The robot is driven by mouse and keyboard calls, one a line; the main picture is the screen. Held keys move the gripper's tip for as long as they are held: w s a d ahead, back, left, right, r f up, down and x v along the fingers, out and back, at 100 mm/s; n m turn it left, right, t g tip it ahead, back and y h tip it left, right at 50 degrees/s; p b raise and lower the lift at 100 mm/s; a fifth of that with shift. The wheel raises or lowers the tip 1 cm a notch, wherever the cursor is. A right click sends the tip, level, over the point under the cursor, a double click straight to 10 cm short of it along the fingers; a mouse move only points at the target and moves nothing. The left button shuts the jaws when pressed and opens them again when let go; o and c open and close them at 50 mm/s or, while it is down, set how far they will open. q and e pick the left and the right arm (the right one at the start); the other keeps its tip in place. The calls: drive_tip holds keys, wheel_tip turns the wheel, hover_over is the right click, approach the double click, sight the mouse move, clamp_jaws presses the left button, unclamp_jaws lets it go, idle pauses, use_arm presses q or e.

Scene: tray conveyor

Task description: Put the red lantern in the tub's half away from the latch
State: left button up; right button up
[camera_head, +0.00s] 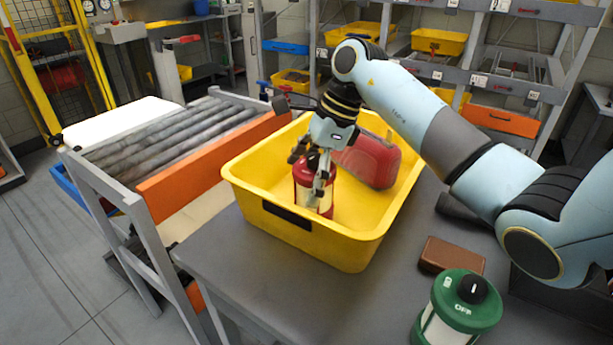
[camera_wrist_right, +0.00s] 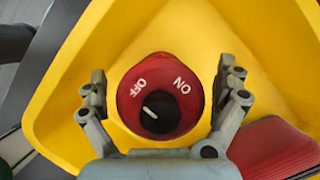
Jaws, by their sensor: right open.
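The red lantern (camera_head: 303,187) stands upright inside the yellow tub (camera_head: 347,249), close to its near wall. That wall carries a dark rectangular fitting (camera_head: 287,216), which may be the latch. My right gripper (camera_head: 309,174) reaches down over the lantern with its fingers open on either side. In the right wrist view the lantern's red top (camera_wrist_right: 160,95) with its black knob sits between the spread fingers, with gaps at both sides. The fingers partly hide the lantern in the head view. My left gripper is not in view.
A red rounded case (camera_head: 372,160) lies in the tub beyond the lantern, to the right. A brown block (camera_head: 452,255) and a green lantern (camera_head: 462,307) stand on the grey table right of the tub. A roller conveyor (camera_head: 175,134) with an orange side runs at the left.

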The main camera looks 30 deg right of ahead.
drive_tip(key=b+v, duration=0.2)
drive_tip(key=v, duration=0.9)
drive_tip(key=shift+w+d, duration=0.1)
drive_tip(key=shift+d+r, duration=0.15)
drive_tip(key=shift+r, duration=0.4)
